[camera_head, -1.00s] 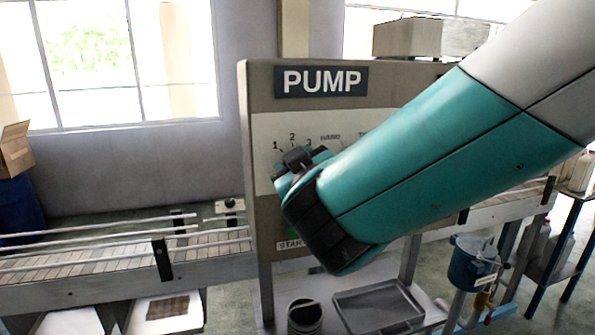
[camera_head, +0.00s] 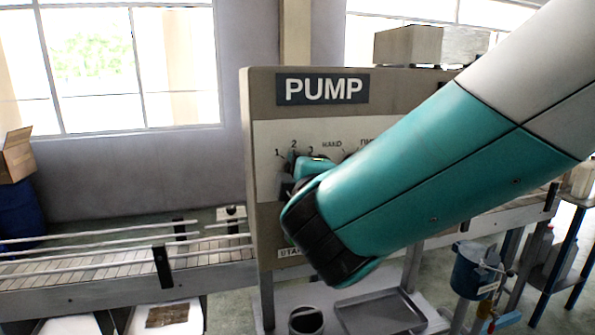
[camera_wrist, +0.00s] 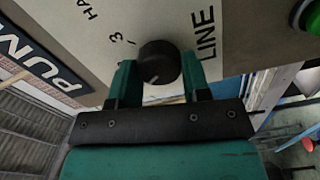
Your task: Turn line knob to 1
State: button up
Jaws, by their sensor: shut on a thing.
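The pump panel (camera_head: 262,110) faces me with a PUMP sign and a dial numbered 1, 2 and 3 (camera_head: 294,145) at its left. My gripper (camera_wrist: 158,72) is shut on the round black line knob (camera_wrist: 158,58), one teal finger on each side of it in the wrist view. The LINE label (camera_wrist: 204,32) is to the right of the knob there, and the 3 is at its upper left. In the head view my gripper (camera_head: 302,172) and wrist cover the knob. I cannot tell which number the knob points to.
A green button (camera_wrist: 313,20) shows at the wrist view's upper right corner. A conveyor (camera_head: 120,275) runs at the left. A grey tray (camera_head: 380,312) and a dark round container (camera_head: 306,319) are below the panel. A blue bucket (camera_head: 474,272) is at the right.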

jog(key=shift+n, duration=1)
jog(key=o, duration=0.9)
jog(key=shift+f, duration=0.1)
jog(key=shift+b+v, duration=3.95)
jog(key=shift+v, duration=4.8)
jog(key=shift+d, duration=0.1)
